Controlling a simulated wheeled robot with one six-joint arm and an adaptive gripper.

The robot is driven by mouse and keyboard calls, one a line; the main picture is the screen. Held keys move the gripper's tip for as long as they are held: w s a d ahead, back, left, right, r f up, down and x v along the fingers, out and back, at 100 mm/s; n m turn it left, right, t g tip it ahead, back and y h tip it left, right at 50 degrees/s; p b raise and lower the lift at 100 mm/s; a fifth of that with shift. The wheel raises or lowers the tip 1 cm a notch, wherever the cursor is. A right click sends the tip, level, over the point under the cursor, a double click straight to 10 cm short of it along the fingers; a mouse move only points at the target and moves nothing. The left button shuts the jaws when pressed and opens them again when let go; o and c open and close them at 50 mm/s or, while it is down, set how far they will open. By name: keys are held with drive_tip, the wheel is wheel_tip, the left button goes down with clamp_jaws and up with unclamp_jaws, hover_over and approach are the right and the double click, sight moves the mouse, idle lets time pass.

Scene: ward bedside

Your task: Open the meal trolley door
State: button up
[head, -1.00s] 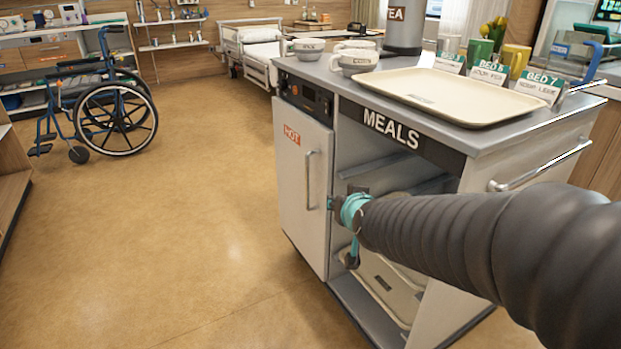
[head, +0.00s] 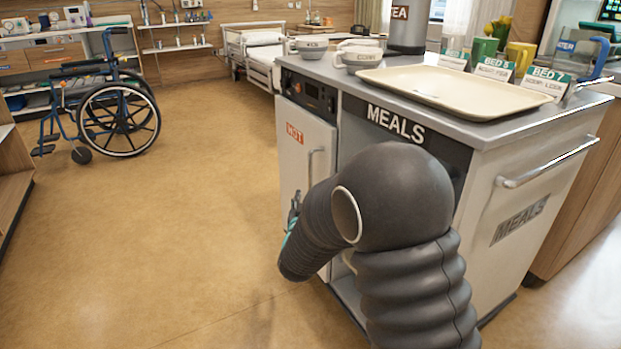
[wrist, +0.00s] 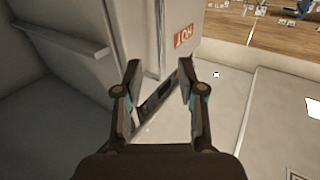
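The meal trolley (head: 480,160) stands at centre right in the head view. Its white door with a red HOT label (head: 296,134) looks closed, beside an open bay. The upright bar handle (head: 317,162) is at the door's right side; its lower part is hidden behind my arm. In the wrist view the door (wrist: 185,60) appears upside down. My gripper (wrist: 158,68) is open, with nothing held. Its fingers point towards the door's handle side, and the bar (wrist: 157,35) lies between them in the picture; I cannot tell the distance. In the head view my arm hides most of the gripper.
A cream tray (head: 455,90), cups (head: 362,56), an urn (head: 407,30) and bed cards stand on the trolley top. A wheelchair (head: 115,118) is at the left, with a bed (head: 255,50) behind. The floor (head: 200,210) left of the trolley is clear.

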sight(310, 179)
drive_tip(key=w+p, duration=0.1)
drive_tip(key=w, duration=1)
clamp_jaws()
